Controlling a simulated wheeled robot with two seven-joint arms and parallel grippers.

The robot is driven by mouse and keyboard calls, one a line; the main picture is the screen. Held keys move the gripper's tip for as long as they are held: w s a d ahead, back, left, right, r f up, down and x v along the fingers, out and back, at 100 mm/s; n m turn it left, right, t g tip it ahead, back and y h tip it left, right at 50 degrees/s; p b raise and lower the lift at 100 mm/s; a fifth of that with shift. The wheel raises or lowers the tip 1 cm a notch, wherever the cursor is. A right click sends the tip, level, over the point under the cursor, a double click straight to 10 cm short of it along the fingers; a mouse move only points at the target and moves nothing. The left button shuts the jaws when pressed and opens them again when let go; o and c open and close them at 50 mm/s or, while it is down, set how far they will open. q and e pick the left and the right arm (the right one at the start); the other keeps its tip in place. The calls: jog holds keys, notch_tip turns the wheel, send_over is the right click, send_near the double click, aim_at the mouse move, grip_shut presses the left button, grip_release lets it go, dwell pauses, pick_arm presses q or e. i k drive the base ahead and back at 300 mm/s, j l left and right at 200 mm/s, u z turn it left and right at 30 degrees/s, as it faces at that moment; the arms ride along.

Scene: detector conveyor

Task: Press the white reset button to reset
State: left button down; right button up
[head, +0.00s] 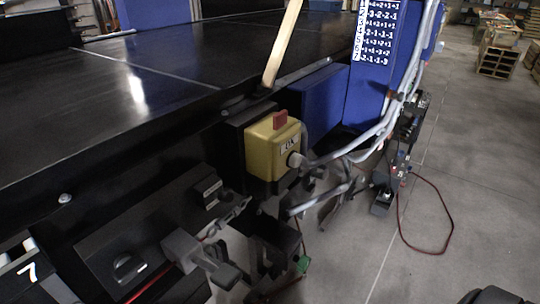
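A yellow control box (262,152) is fixed to the black side of the conveyor, near the middle of the head view. It has a red piece (280,120) on top, a small label on its face and a pale round button (296,160) at its lower right. No lettering that reads "reset" can be made out. A grey and black shape (205,262) at the lower left, below and left of the yellow box, looks like my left gripper. It is apart from the box, and its fingers blend into the dark machine parts. My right gripper cannot be made out.
The black conveyor top (100,100) fills the upper left. A dark panel with a rotary knob (128,266) is below it. Grey conduits (365,148) run right of the box, by a blue panel (382,80). A red cable (450,225) lies on open floor (480,160).

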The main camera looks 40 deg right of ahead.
aim_at(295, 160)
jog(key=z, duration=1.35)
